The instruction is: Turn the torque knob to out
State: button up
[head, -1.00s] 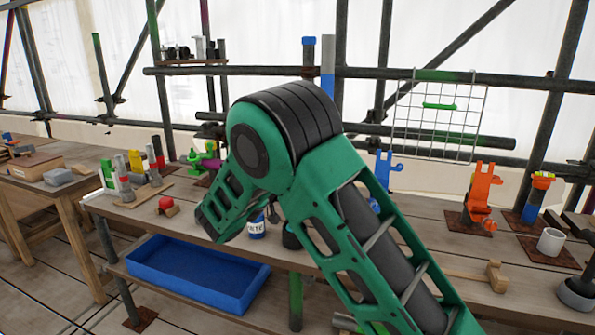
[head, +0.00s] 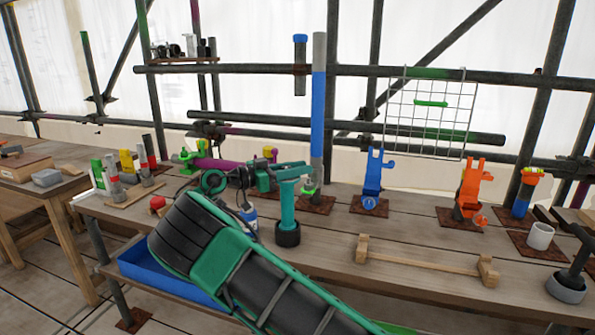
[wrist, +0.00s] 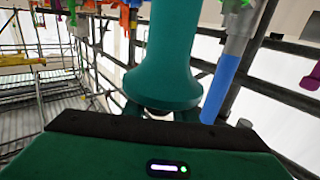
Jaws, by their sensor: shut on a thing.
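A teal post-like tool (head: 287,208) stands upright on the bench, with a flared top and a black round foot (head: 288,236). In the wrist view its flared teal end (wrist: 162,85) fills the middle. My gripper (wrist: 158,113) is shut at that flared end; in the head view my gripper (head: 292,171) is at the tool's top. The fingers are largely hidden behind the flare. I cannot tell which part is the torque knob, and no setting mark or "out" label is readable.
A blue stand (head: 373,180) and an orange stand (head: 470,190) are to the right. A wooden rack (head: 420,262) lies in front of them. A tall blue and grey pole (head: 318,110) rises close behind the tool. A blue tray (head: 150,272) is below, partly hidden by my arm.

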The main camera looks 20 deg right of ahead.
jog(key=shift+s+m+g, duration=0.2)
jog(key=shift+m+g, duration=0.6)
jog(key=shift+g, duration=0.5)
jog(key=shift+s+f+m+g, duration=0.1)
jog(key=shift+s+m+g, duration=0.1)
jog(key=shift+m+g, duration=0.4)
jog(key=shift+s+m+g, duration=0.15)
jog(key=shift+m+g, duration=0.15)
jog(key=shift+g, duration=0.5)
jog(key=o, duration=1)
jog(key=shift+o, duration=0.2)
jog(key=shift+a, duration=0.15)
jog(key=w+a, duration=0.2)
jog(key=a, duration=0.8)
jog(key=shift+a, duration=0.25)
